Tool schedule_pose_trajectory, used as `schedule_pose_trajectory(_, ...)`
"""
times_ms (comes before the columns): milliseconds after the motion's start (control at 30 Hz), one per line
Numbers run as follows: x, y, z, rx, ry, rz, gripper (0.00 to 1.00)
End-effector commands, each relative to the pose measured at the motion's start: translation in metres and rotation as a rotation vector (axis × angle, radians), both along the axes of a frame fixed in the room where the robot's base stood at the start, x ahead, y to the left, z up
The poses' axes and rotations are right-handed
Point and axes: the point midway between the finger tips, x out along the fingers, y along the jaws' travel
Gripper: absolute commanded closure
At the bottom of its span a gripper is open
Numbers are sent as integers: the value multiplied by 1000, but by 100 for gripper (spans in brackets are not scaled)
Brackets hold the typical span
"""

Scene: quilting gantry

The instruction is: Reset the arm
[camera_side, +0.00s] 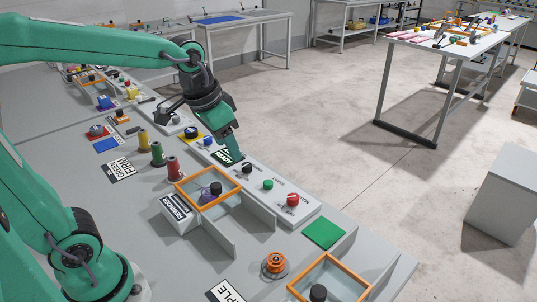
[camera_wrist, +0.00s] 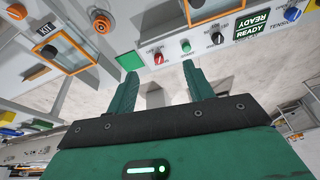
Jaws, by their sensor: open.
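My gripper (camera_side: 228,150) hangs from my green arm, above the back edge of the table at the white control panel (camera_side: 306,208). In the wrist view its two green fingers (camera_wrist: 160,85) are spread apart with nothing between them. It is open and empty. In the side view the fingers overlap the green READY display (camera_side: 222,160) on the panel. I cannot tell from this view how far above the panel they are. The READY display also shows at the upper right of the wrist view (camera_wrist: 252,30).
Yellow (camera_side: 143,139), green (camera_side: 157,154) and red (camera_side: 174,168) thread spools stand left of an orange-framed, lidded compartment (camera_side: 181,186). A red knob (camera_side: 293,200) and a green button (camera_side: 268,185) sit on the panel. An orange bobbin (camera_side: 275,263) and green pad (camera_side: 324,233) lie nearer the front.

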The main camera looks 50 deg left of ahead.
Motion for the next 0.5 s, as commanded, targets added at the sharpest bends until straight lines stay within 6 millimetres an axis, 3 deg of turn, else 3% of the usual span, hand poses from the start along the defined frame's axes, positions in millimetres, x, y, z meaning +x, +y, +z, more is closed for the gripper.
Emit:
schedule_pose_trajectory(200,-41,6,6,-14,-66,50,48)
schedule_pose_trajectory(500,-86,11,0,-35,-146,109,48)
